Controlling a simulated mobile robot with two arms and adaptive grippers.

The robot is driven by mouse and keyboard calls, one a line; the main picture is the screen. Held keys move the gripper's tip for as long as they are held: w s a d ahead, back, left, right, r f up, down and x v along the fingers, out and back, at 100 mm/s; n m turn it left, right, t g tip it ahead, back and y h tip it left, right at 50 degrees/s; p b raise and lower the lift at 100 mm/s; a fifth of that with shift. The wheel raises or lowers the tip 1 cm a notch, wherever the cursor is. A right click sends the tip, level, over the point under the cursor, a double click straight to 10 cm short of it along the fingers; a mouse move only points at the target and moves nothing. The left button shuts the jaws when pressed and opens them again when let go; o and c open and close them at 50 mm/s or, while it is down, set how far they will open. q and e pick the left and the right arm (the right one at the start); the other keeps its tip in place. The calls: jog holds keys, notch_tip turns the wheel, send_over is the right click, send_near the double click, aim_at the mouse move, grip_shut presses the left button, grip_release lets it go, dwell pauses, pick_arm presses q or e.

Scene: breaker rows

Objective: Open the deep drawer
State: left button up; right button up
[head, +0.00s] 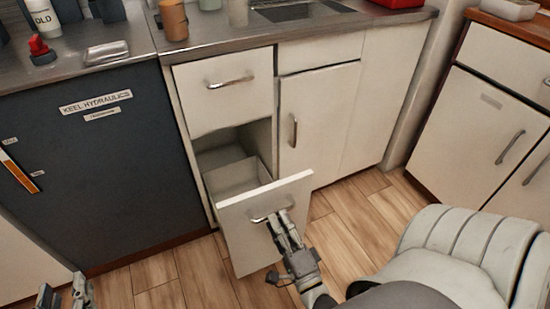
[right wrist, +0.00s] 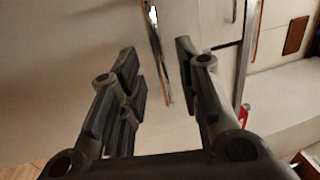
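The deep drawer (head: 263,217) is the lower drawer under the counter, with a pale front. It stands pulled out, and its inside shows behind the front. Its metal handle (head: 268,215) is on the upper part of the front. My right gripper (head: 280,216) is at the right part of this handle. In the right wrist view the handle (right wrist: 158,55) lies between my two spread fingers, with gaps visible on both sides. My left gripper (head: 64,291) is low at the left picture edge, empty, with its fingers apart.
A shut upper drawer (head: 222,90) sits directly above. A dark appliance panel (head: 95,165) is to the left, and a shut cupboard door (head: 315,125) to the right. A white padded seat-like object (head: 460,255) is at lower right. Wooden floor (head: 345,225) is free around the drawer.

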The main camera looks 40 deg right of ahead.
jog(key=v, duration=0.8)
jog(key=shift+s+a, duration=0.15)
jog(key=shift+s, duration=0.2)
jog(key=shift+f, duration=0.1)
